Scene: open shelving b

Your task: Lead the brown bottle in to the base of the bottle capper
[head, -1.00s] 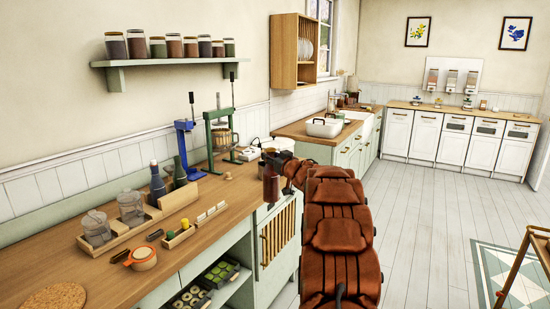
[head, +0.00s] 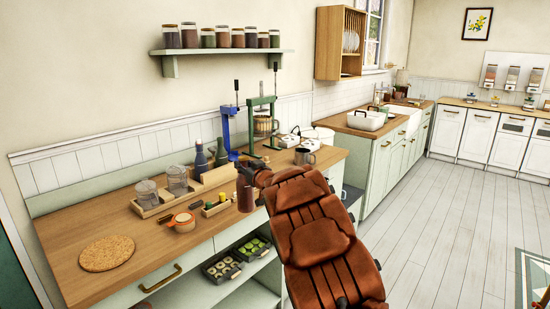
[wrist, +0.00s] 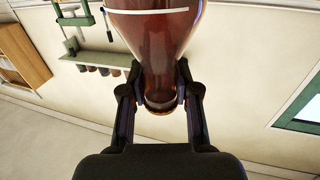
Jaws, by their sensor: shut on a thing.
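The brown bottle (head: 245,194) is held upright in front of the counter's edge. My gripper (head: 247,174) is shut on its neck. In the wrist view, my gripper (wrist: 158,92) has a finger on each side of the glossy brown bottle (wrist: 158,45), close to its mouth. The blue bottle capper (head: 229,133), with an upright dark lever, stands at the back of the wooden counter. The bottle is apart from it, nearer the front and slightly to its right in the head view. My arm hides part of the counter's front.
A green press (head: 263,125) stands right of the capper, and a metal mug (head: 303,157) is near the counter's right end.

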